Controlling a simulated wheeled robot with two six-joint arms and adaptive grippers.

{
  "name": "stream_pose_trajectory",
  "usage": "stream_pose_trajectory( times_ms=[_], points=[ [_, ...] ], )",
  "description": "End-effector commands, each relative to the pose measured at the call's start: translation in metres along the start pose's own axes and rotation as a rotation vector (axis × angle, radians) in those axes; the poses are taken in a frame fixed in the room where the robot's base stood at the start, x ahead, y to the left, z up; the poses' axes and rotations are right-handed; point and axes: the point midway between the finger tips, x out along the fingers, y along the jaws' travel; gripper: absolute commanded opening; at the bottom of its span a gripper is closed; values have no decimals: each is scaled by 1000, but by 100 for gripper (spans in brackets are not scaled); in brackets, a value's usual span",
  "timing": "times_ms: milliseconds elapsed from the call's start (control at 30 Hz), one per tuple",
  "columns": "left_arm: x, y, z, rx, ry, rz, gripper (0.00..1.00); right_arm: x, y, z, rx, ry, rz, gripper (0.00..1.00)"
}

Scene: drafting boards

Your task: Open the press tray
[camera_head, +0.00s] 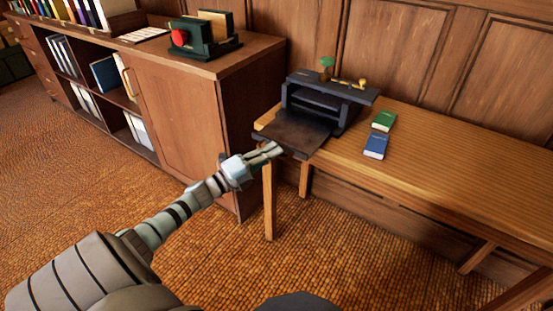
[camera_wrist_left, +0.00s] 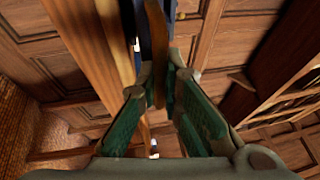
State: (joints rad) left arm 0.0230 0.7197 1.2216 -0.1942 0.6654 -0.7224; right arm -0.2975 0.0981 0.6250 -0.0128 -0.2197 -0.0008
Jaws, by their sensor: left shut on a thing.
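The dark press (camera_head: 325,98) stands on the left end of the wooden table. Its flat press tray (camera_head: 293,131) sticks out of the front, towards the table's left front corner. My left gripper (camera_head: 274,150) is at the tray's near front edge, shut on it. In the left wrist view, the green-padded fingers of my left gripper (camera_wrist_left: 161,78) stand on both sides of a thin upright-looking plate, the press tray (camera_wrist_left: 157,50). The exact contact is partly hidden by the fingers. My right gripper is in neither view.
A wooden cabinet (camera_head: 185,110) stands close on the left, with a green device (camera_head: 205,38) on top. Carpet in front is clear.

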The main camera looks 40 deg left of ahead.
Motion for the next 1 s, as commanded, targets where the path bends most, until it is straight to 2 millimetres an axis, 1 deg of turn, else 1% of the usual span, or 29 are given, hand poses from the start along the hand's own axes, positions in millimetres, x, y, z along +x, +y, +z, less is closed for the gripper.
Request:
stream_pose_trajectory(
  times_ms=[100,133,200,267,533,633,667,767,900,1000],
  points=[
    [-1,1,0,3,-1,4,0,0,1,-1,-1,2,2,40],
    [-1,1,0,3,-1,4,9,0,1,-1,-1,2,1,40],
    [-1,1,0,2,-1,3,20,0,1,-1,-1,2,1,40],
    [-1,1,0,2,0,3,28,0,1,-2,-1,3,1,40],
    [0,1,-1,1,1,2,28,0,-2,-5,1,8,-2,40],
    [-7,1,-1,2,2,4,28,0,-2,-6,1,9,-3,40],
    [-12,2,-1,1,3,6,28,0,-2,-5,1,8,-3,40],
    [-34,2,-1,1,3,9,28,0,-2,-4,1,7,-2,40],
    [-74,2,-1,0,3,11,28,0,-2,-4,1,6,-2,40],
    [-99,2,-1,0,3,9,28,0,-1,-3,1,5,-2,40]
  ],
)
